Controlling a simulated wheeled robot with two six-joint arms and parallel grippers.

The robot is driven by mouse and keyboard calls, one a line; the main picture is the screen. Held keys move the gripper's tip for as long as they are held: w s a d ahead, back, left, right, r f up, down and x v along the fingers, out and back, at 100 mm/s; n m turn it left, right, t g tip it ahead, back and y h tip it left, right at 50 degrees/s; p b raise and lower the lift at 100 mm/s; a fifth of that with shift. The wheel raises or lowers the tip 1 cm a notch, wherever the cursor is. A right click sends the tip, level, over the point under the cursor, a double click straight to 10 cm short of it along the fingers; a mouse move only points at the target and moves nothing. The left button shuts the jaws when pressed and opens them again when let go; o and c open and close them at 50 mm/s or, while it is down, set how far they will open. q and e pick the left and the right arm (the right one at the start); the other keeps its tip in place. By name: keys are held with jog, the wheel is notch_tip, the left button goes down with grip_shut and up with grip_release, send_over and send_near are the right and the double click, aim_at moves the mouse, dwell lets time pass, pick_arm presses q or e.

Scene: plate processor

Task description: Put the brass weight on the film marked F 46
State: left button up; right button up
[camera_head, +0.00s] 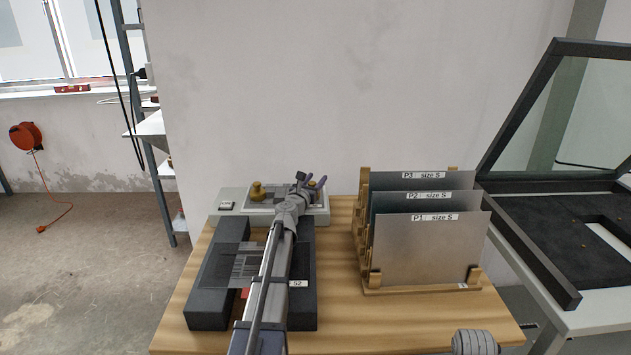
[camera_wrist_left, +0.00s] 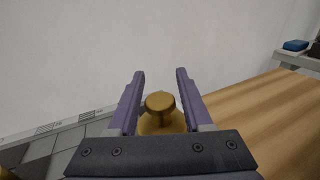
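A brass weight (camera_wrist_left: 160,103) with a round knob stands between the fingers of my left gripper (camera_wrist_left: 160,73) in the left wrist view. Gaps show on both sides of the knob, so the gripper is open around it and not clamped. In the head view the left gripper (camera_head: 316,183) is over the right part of a pale tray (camera_head: 232,222). Another brass weight (camera_head: 257,192) stands on the left part. A grey patterned film (camera_head: 248,262) lies across two dark blocks, partly hidden by my left arm. I cannot read F 46 anywhere. My right gripper is not in view.
A wooden rack (camera_head: 398,290) holds metal plates marked P1 (camera_head: 428,250), P2 and P3 right of the blocks. A dark frame with a raised glass lid (camera_head: 560,110) stands far right. Dark blocks (camera_head: 208,300) stand on the wooden table; a wall is behind.

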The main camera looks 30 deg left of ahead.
pick_arm(q)
jog(key=shift+o, duration=1)
jog(key=shift+r, duration=0.2)
jog(key=s, duration=0.4)
jog(key=s+d, duration=0.1)
jog(key=s, duration=0.3)
jog(key=s+d, duration=0.1)
jog(key=s, duration=0.3)
jog(key=shift+f, duration=0.1)
